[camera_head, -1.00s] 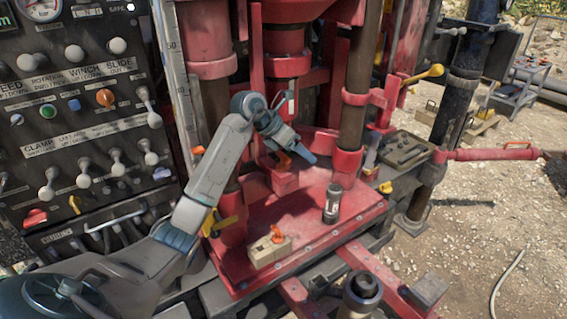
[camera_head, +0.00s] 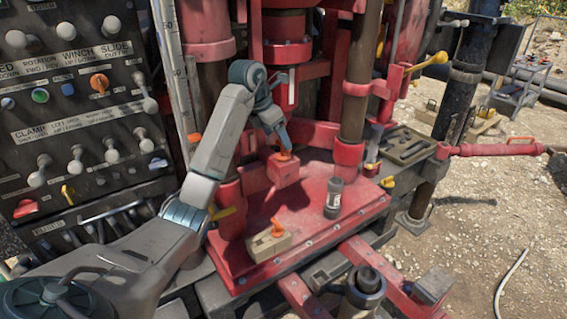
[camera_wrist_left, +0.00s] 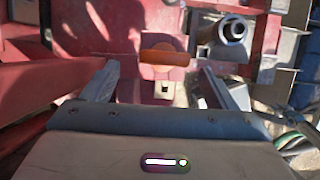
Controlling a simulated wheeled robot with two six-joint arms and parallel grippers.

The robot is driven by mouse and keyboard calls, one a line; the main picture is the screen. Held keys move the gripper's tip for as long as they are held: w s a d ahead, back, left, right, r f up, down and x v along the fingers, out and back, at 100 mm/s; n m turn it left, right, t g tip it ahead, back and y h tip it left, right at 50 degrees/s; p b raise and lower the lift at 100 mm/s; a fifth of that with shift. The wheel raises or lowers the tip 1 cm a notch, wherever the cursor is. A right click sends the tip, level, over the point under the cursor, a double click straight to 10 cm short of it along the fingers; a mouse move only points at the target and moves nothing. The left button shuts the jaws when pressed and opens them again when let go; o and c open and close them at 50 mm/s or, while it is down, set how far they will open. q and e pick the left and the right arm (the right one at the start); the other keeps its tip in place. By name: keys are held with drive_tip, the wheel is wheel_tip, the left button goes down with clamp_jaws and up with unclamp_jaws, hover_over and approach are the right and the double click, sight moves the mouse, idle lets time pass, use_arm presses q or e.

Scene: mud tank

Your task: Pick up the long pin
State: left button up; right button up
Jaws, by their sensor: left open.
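An orange-handled pin (camera_head: 283,156) stands in a red block on the red machine base. A second orange handle (camera_head: 277,227) sticks up from a beige block on the front of that base. I cannot tell from the views which one is the long pin. My left gripper (camera_head: 282,140) points down just above the handle on the red block. In the left wrist view the orange handle (camera_wrist_left: 165,55) lies ahead, between the two open fingers of the gripper (camera_wrist_left: 160,82). The fingers look apart from it. My right gripper is not in view.
A dark cylinder (camera_head: 333,198) stands on the red base (camera_head: 290,205), right of the pins. A lever panel (camera_head: 85,120) is at the left. A brown column (camera_head: 357,80) rises behind the cylinder. A tray (camera_head: 408,145) sits at the right.

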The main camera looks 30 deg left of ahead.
sight(284, 156)
use_arm(q)
drive_tip(key=shift+w+d+f, duration=0.1)
drive_tip(key=shift+f, duration=0.2)
drive_tip(key=x, duration=0.4)
drive_tip(key=shift+w+d+f, duration=0.1)
drive_tip(key=shift+w+d, duration=0.15)
drive_tip(key=shift+d, duration=0.1)
drive_tip(key=shift+s, duration=0.1)
drive_tip(key=c, duration=1.1)
drive_tip(key=shift+c, duration=0.2)
